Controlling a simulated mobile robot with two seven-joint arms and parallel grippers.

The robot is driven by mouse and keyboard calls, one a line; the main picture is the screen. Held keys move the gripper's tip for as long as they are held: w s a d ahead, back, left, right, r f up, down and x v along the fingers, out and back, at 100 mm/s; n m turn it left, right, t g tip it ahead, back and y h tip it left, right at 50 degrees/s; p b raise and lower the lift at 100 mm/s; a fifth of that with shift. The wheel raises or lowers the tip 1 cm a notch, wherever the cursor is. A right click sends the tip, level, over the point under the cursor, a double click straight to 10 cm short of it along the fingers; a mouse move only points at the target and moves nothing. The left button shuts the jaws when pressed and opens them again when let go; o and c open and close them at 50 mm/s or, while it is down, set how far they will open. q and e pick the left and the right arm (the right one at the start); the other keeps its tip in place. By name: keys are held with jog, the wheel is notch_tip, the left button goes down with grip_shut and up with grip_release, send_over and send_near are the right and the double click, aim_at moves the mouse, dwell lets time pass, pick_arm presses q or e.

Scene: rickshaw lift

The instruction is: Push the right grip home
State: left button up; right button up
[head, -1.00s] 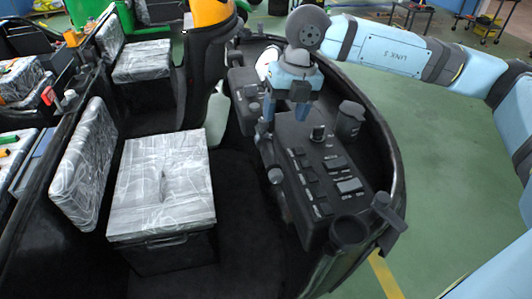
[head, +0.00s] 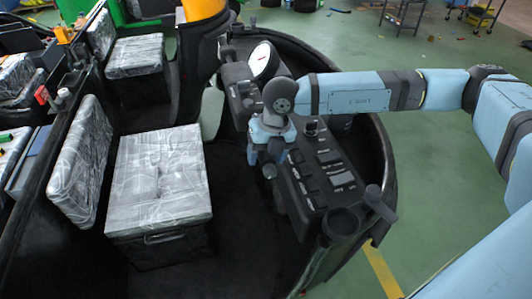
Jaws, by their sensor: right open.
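My right gripper (head: 266,158) points down over the near-left edge of the black control console (head: 318,165). Its jaws are seen from above and are open, with nothing visibly held. A dark grey handle-like grip (head: 376,204) stands at the console's right end, tilted, beside a round cup-shaped part (head: 344,222). My right gripper is apart from that handle, to its upper left. I cannot tell for sure which part is the right grip; the area under my wrist is hidden. My left gripper does not show.
A plastic-wrapped driver seat (head: 160,180) stands left of the console. A round white-faced gauge (head: 264,60) sits behind my wrist. The black curved front shell (head: 386,150) rises around the console.

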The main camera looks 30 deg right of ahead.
jog(key=shift+c, duration=0.2)
grip_shut()
jog(key=w+b, duration=0.1)
jog(key=w, duration=0.1)
jog(key=w+d, duration=0.1)
jog(key=w, duration=0.1)
jog(key=shift+w+f+b, duration=0.1)
jog(key=shift+w+b, duration=0.15)
jog(key=shift+b, duration=0.15)
jog(key=shift+d+r, duration=0.1)
jog(key=shift+r, duration=0.15)
jog(key=shift+o, duration=0.2)
grip_release()
jog(key=shift+w, duration=0.15)
jog(key=shift+f, duration=0.15)
notch_tip(320, 180, up, 14)
jog(key=d+b, duration=0.1)
jog(key=d, duration=0.1)
jog(key=shift+s+d+f, duration=0.2)
jog(key=shift+s+d, duration=0.15)
jog(key=shift+f, duration=0.1)
